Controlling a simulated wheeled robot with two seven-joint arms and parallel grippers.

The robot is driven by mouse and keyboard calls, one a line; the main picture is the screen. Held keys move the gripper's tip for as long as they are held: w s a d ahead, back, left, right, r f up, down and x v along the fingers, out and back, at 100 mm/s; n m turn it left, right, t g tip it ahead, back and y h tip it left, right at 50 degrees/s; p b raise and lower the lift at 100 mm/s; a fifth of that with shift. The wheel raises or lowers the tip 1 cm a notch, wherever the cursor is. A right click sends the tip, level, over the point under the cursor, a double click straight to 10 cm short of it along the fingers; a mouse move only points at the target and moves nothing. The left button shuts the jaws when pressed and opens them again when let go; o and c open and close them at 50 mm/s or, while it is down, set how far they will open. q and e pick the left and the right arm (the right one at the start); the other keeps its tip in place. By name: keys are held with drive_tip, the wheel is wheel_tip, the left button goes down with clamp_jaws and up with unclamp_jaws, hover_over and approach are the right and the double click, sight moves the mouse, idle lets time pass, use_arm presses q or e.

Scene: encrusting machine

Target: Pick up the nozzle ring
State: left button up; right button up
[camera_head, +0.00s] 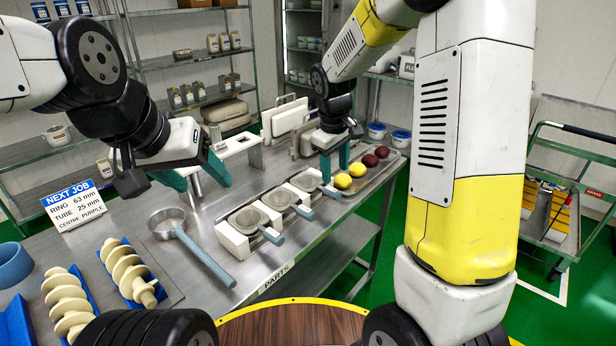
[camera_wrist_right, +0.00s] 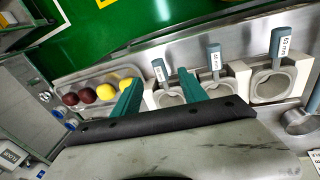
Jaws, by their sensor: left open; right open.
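Three grey nozzle rings with blue handles sit in white holders on the steel table: a near ring (camera_head: 250,219), a middle ring (camera_head: 279,198) and a far ring (camera_head: 305,181). My left gripper (camera_head: 195,175) is open and empty over the table's left part.
A sign (camera_head: 73,204) reads ring 63 mm, tube 25 mm, centre purple. A long-handled round pan (camera_head: 206,255) lies left of the rings. A tray (camera_head: 364,182) holds yellow and dark red balls beyond the rings.

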sight(330, 189)
drive_tip(key=shift+n+h, duration=0.3)
drive_tip(key=shift+n, duration=0.2)
drive_tip(key=w+f, duration=0.1)
drive_tip(key=f, duration=0.2)
drive_tip(key=w+f, duration=0.1)
drive_tip(key=f, duration=0.2)
drive_tip(key=w+f, duration=0.1)
drive_tip(key=f, duration=0.3)
drive_tip(key=shift+w+a, duration=0.25)
drive_tip(key=shift+w, duration=0.05)
drive_tip(key=shift+d+f, duration=0.1)
drive_tip(key=shift+f, duration=0.4)
drive_tip(key=shift+w, duration=0.1)
clamp_jaws()
